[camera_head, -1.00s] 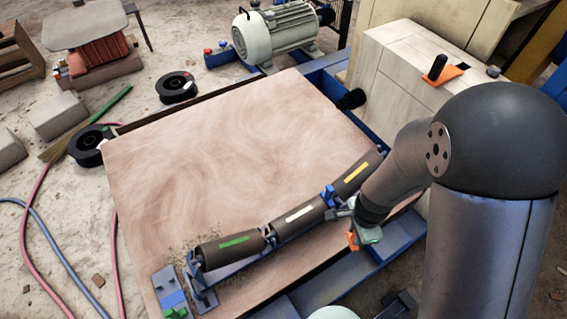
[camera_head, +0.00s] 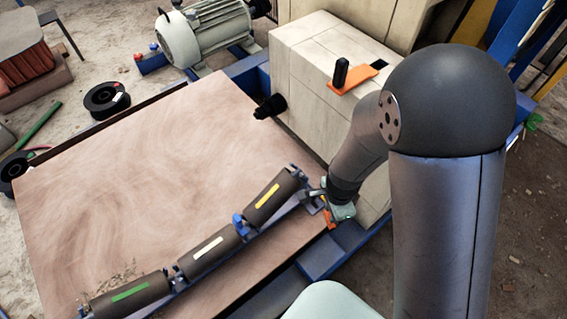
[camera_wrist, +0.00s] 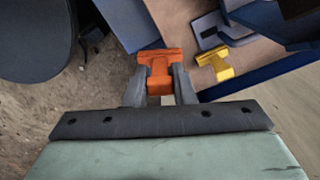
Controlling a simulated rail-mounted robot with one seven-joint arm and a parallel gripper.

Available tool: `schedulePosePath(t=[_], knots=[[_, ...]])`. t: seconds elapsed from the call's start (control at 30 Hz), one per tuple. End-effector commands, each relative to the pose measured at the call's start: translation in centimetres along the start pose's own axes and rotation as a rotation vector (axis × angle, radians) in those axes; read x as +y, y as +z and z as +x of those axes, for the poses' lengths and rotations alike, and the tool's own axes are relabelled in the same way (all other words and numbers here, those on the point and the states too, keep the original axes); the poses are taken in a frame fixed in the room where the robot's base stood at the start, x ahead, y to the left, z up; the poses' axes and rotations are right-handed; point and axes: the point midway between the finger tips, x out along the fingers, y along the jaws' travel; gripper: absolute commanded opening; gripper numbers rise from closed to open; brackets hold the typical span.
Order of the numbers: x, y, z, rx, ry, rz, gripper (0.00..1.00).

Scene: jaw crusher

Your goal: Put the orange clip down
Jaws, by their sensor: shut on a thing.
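My gripper (camera_wrist: 160,92) is shut on the orange clip (camera_wrist: 160,66), which stands out past the fingertips in the wrist view. In the head view my gripper (camera_head: 325,207) is by the far right end of the roller frame, and a bit of the orange clip (camera_head: 329,222) shows below it. A yellow clip (camera_wrist: 215,63) sits just right of the orange clip in the wrist view, by a grey-blue bracket (camera_wrist: 208,27). I cannot tell whether the orange clip touches anything besides the fingers.
Three dark rollers with green (camera_head: 130,291), white (camera_head: 207,249) and yellow (camera_head: 268,196) marks lie along a blue frame on a wooden board (camera_head: 140,180). A pale housing (camera_head: 300,90) with an orange plate (camera_head: 357,80) stands behind. The board's upper left is clear.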

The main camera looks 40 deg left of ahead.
Motion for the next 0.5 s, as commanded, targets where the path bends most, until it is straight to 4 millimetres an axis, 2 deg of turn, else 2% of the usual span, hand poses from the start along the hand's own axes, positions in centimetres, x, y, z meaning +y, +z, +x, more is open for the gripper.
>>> schedulePosePath(t=[0.17, 0.5], knots=[[-3.7, -0.1, 0.3, 0.002, -0.004, -0.001, 0.0], [-12.8, -0.2, 0.3, 0.002, -0.003, -0.001, 0.0]])
